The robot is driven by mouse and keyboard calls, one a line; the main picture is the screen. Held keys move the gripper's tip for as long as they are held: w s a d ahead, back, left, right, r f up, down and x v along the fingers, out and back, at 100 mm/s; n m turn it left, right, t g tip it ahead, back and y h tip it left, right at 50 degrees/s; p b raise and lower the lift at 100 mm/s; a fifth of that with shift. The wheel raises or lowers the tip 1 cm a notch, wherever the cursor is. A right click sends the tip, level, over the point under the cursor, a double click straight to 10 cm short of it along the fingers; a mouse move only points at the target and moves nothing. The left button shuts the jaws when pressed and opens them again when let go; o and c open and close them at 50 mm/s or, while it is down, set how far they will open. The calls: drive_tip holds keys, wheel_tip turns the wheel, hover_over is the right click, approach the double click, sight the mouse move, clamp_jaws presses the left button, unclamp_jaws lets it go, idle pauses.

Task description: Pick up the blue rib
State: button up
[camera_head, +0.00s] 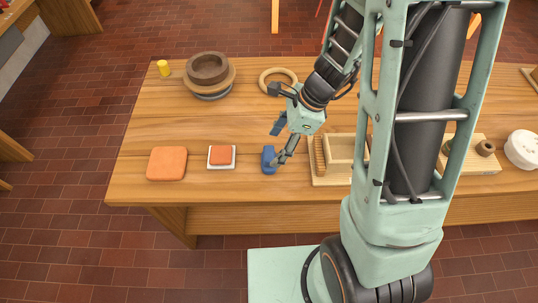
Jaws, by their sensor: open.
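The blue rib (268,160) is a small blue piece on the wooden table, left of a wooden tray and near the front of the table. One fingertip overlaps the rib's right edge in the picture. I cannot tell whether it touches the rib. Nothing shows between the fingers clearly enough to be held.
An orange block on a white dish (221,157) and a larger orange slab (167,163) lie to the left. A light wooden tray (346,147) stands close on the right. Stacked round pieces (208,72), a yellow cylinder (164,68) and a wooden ring (265,75) are behind.

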sight(269, 152)
drive_tip(key=x, duration=0.5)
drive_tip(key=shift+w+a+f+b, duration=0.15)
drive_tip(key=shift+w+f+b, duration=0.15)
drive_tip(key=shift+b, duration=0.1)
drive_tip(key=c, duration=1.3)
